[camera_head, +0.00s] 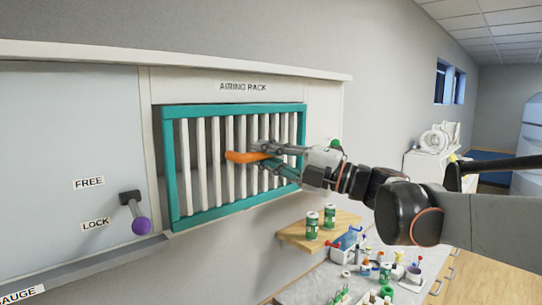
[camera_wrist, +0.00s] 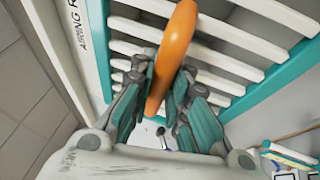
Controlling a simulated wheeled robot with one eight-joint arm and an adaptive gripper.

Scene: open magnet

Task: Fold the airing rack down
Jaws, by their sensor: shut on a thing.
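The airing rack (camera_head: 168,170) is a teal frame with several white vertical slats, set in a white wall panel under the label "AIRING RACK". It looks close to upright in its recess. An orange handle (camera_head: 240,157) sticks out at the rack's middle. My gripper (camera_head: 262,152) is shut on the orange handle, coming in from the right. In the wrist view the orange handle (camera_wrist: 172,55) lies between the two fingers (camera_wrist: 164,95), with the rack's slats (camera_wrist: 200,58) behind it. The fingers hide part of the handle.
A lever with a purple knob (camera_head: 141,225) hangs at the left, its knob near the "LOCK" label (camera_head: 96,224) and below "FREE" (camera_head: 89,182). A wooden shelf (camera_head: 300,237) with green cans (camera_head: 312,225) stands below right. A cluttered counter (camera_head: 325,280) lies lower.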

